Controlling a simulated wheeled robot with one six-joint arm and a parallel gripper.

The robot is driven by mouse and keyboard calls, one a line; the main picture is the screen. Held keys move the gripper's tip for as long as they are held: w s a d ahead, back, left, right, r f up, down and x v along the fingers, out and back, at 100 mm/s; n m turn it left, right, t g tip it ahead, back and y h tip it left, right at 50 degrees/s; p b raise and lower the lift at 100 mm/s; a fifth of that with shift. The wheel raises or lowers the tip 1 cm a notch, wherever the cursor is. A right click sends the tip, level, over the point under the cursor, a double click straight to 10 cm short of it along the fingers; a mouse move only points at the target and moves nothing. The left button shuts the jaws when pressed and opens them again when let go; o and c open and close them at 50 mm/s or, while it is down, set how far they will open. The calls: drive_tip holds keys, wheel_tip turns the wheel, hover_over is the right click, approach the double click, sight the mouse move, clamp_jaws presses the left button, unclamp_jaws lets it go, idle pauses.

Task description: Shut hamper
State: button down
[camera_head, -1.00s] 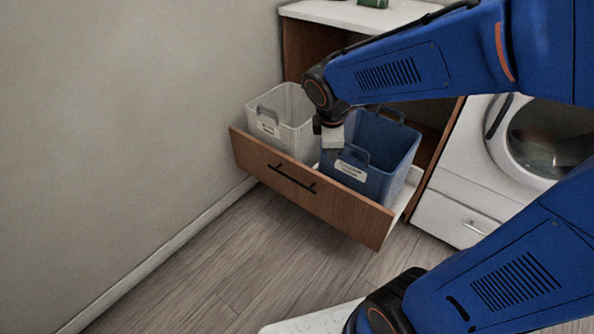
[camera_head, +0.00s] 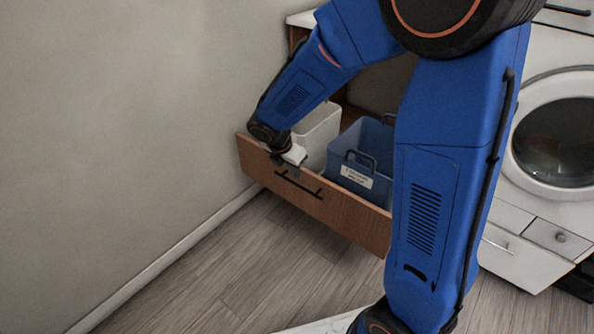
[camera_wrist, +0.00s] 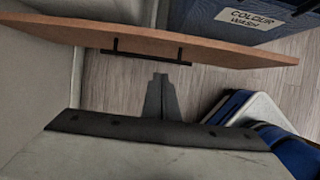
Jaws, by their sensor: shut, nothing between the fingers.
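The hamper is a pull-out drawer with a brown wooden front (camera_head: 345,213) and a black bar handle (camera_head: 299,184). It stands pulled out of its cabinet, holding a white bin (camera_head: 321,127) and a blue bin (camera_head: 352,172). In the wrist view the wooden front (camera_wrist: 225,50), the handle (camera_wrist: 146,55) and the blue bin (camera_wrist: 205,18) show beyond my gripper (camera_wrist: 161,78). My gripper (camera_head: 289,174) is shut and empty, by the left part of the drawer front near the handle. I cannot tell whether it touches the front. My arm hides the drawer's right end.
A plain wall (camera_head: 120,110) runs along the left, close to the drawer's left end. A white washing machine (camera_head: 535,75) stands at the right. The wood floor (camera_head: 235,255) in front of the drawer is clear.

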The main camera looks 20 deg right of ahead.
sight(307, 175)
drive_tip(key=shift+w+d+f, duration=0.7)
drive_tip(key=shift+d+f, duration=0.25)
drive_tip(key=shift+f, duration=0.3)
drive_tip(key=shift+w+d+f, duration=0.65)
drive_tip(key=shift+d+f, duration=0.3)
drive_tip(key=shift+f, duration=0.25)
drive_tip(key=shift+w+d+f, duration=0.7)
drive_tip(key=shift+d+f, duration=0.25)
drive_tip(key=shift+f, duration=0.3)
drive_tip(key=w+d, duration=0.7)
drive_tip(key=d, duration=0.3)
drive_tip(key=w+d, duration=0.7)
drive_tip(key=d, duration=0.3)
drive_tip(key=w+d, duration=0.8)
drive_tip(key=d, duration=0.2)
drive_tip(key=shift+w+d+r, duration=0.1)
drive_tip(key=shift+w+d, duration=0.3)
drive_tip(key=shift+d, duration=0.25)
